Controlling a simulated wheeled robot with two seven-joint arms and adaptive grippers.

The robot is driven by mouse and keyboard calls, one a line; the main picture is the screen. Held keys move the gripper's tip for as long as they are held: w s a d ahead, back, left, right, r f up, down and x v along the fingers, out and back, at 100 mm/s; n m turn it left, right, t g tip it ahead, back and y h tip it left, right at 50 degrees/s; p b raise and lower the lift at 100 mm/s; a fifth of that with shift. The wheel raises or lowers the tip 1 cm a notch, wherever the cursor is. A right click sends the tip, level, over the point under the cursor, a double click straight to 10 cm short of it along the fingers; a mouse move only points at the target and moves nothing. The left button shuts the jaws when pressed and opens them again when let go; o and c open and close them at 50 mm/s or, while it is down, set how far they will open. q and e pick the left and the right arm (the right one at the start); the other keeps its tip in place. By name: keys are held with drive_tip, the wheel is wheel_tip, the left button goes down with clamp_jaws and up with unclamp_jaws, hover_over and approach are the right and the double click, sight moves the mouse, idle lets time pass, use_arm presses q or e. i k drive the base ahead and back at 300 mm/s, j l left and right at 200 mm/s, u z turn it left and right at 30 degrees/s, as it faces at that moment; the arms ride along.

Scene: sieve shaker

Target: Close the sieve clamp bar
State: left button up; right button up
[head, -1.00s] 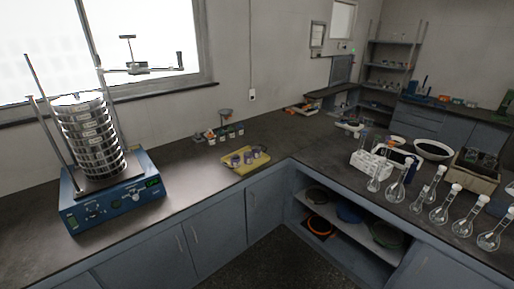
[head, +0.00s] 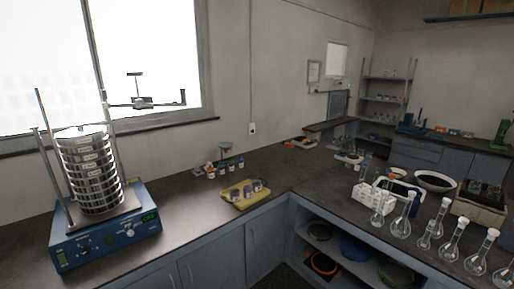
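The sieve shaker has a blue base (head: 75,251) with knobs and a small green display, and stands on the counter at the left. A stack of round metal sieves (head: 91,175) sits upright on it between thin vertical rods. The clamp bar (head: 146,103) is a dark bar with a T-shaped handle on top. It reaches out to the right from the right rod, above the counter, and is swung away from over the stack. The top of the stack looks uncovered. Neither of my grippers is in view.
A yellow tray (head: 238,204) with several small cups lies on the counter right of the shaker. Small bottles stand behind it. Glass flasks (head: 448,243) and a white rack (head: 366,197) crowd the right counter. The counter between shaker and tray is clear.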

sight(143, 100)
drive_tip(key=u, duration=1.25)
